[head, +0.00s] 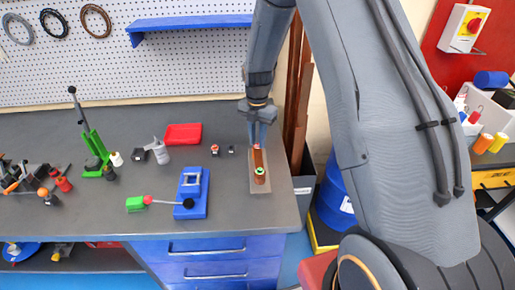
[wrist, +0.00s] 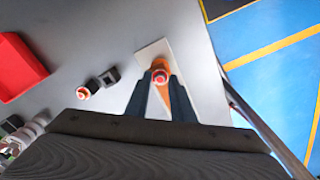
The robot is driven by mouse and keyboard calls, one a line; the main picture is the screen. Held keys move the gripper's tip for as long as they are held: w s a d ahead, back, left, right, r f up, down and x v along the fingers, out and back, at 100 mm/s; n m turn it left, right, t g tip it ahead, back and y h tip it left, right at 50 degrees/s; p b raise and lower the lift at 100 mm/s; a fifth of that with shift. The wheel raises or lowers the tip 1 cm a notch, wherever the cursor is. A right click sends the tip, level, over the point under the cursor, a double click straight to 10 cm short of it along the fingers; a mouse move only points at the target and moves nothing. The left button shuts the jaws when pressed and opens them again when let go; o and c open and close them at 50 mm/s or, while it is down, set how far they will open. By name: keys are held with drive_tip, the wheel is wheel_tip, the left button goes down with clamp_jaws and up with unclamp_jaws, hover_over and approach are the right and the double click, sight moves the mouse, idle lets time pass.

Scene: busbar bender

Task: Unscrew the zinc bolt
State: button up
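A copper bar (head: 259,160) lies on a pale plate (head: 267,188) near the bench's right edge. A red-marked bolt head (head: 256,147) is at its far end and a green-ringed one (head: 260,171) at its near end. I cannot tell by colour which is zinc. My gripper (head: 260,145) points down over the far end. In the wrist view, my gripper's two fingers (wrist: 160,84) stand apart, one each side of the red-marked bolt head (wrist: 160,76); contact is unclear. The copper bar (wrist: 176,101) runs between them. The green-ringed bolt is hidden there.
Two small loose parts, one red-topped (head: 215,150) and one black (head: 231,149), lie left of the plate. A red tray (head: 184,134), a blue fixture (head: 191,194) and a green stand (head: 94,150) are further left. A blue drum (head: 335,190) stands beyond the right edge.

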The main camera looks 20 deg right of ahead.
drive_tip(key=shift+m, duration=0.7)
drive_tip(key=m, duration=0.3)
drive_tip(key=shift+m, duration=1.4)
drive_tip(key=m, duration=0.3)
drive_tip(key=shift+m, duration=1.4)
